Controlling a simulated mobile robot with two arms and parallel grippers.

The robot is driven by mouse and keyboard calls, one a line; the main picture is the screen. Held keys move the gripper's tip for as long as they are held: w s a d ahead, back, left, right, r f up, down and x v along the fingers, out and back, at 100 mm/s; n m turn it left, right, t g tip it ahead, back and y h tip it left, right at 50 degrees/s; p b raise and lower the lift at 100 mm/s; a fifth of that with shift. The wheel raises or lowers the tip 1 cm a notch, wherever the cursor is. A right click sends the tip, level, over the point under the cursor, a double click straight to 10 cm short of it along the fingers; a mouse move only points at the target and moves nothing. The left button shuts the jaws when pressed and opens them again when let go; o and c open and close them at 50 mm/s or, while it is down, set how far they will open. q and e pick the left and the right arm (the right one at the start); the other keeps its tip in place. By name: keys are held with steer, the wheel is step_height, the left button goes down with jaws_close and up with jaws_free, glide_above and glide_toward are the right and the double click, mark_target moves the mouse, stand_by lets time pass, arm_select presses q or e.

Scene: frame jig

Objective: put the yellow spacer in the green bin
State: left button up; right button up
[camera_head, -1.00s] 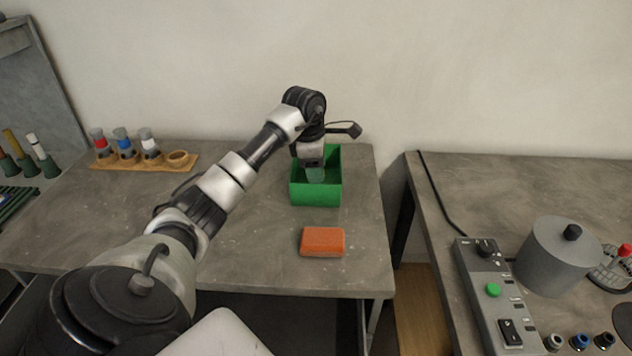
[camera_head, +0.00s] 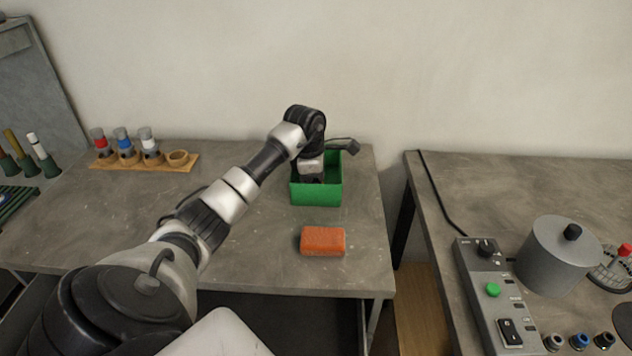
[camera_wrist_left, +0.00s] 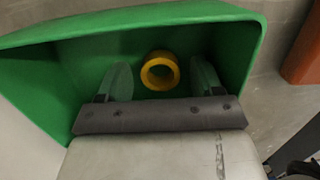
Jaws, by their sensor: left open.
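The green bin (camera_head: 317,193) stands on the left table in the head view, and it fills much of the left wrist view (camera_wrist_left: 225,40). The yellow spacer (camera_wrist_left: 160,85), a ring, is inside the bin in the left wrist view. My left gripper (camera_wrist_left: 163,80) is open, with its two fingers apart on either side of the spacer and a gap on each side. In the head view my left gripper (camera_head: 311,176) reaches down into the bin, and its fingertips and the spacer are hidden there. My right gripper is not in view.
An orange block (camera_head: 322,241) lies in front of the bin. A wooden rack (camera_head: 144,162) with several capped cylinders stands at the back left. A right-hand table holds a control box (camera_head: 487,285) and a grey pot (camera_head: 558,258). A gap separates the tables.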

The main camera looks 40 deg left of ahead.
arm_select(q)
step_height(320, 180, up, 12)
steer(key=s+a, duration=0.1)
steer(key=shift+a, duration=0.15)
stand_by(0.3)
